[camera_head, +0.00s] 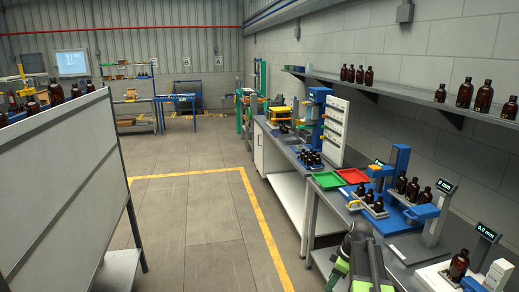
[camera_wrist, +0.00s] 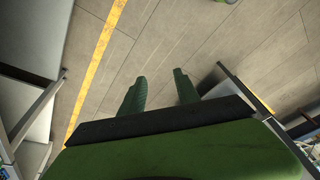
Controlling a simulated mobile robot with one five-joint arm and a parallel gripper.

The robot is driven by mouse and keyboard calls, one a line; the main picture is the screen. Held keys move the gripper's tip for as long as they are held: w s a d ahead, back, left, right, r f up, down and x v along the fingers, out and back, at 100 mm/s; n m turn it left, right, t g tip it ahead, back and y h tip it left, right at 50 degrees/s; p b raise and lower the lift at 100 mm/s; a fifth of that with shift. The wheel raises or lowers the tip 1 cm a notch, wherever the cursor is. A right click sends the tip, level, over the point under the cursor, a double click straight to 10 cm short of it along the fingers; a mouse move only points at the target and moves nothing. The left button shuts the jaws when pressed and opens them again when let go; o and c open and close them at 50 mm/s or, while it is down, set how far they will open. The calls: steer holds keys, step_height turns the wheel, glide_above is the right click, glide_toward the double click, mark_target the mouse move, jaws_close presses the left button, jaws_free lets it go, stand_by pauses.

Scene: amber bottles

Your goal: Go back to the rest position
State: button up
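My gripper (camera_wrist: 159,78) shows in the wrist view with its two dark green fingers apart and nothing between them. It points down over bare grey floor, beside a yellow floor line. In the head view, green and dark parts that look like my arm stand at the bottom, in front of the workbench (camera_head: 325,222). The fingers cannot be made out clearly there. Amber bottles stand on the bench, among them a group (camera_head: 412,188) beside the blue stand and a single one (camera_head: 459,265) at the lower right. None touches my gripper.
A red tray (camera_head: 352,176) and a green tray (camera_head: 328,180) lie on the bench. More bottles stand on the wall shelf (camera_head: 420,97). A large grey panel (camera_head: 60,190) stands at the left. The floor (camera_head: 205,215) between panel and bench is free.

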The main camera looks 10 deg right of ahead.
steer(key=s+a+f+m+h+b, duration=0.1)
steer(key=s+a+m, duration=0.1)
steer(key=a, duration=0.5)
steer(key=s+a+f+m+g+b, duration=0.1)
steer(key=s+a+f+m, duration=0.1)
steer(key=a, duration=0.5)
steer(key=s+a+f+m+h+b, duration=0.1)
steer(key=s+a+f+m, duration=0.1)
steer(key=a+m, duration=0.4)
steer(key=shift+s+a+f+h, duration=0.2)
steer(key=shift+s+a+h, duration=0.1)
steer(key=shift+s+a, duration=0.45)
steer(key=shift+d, duration=0.15)
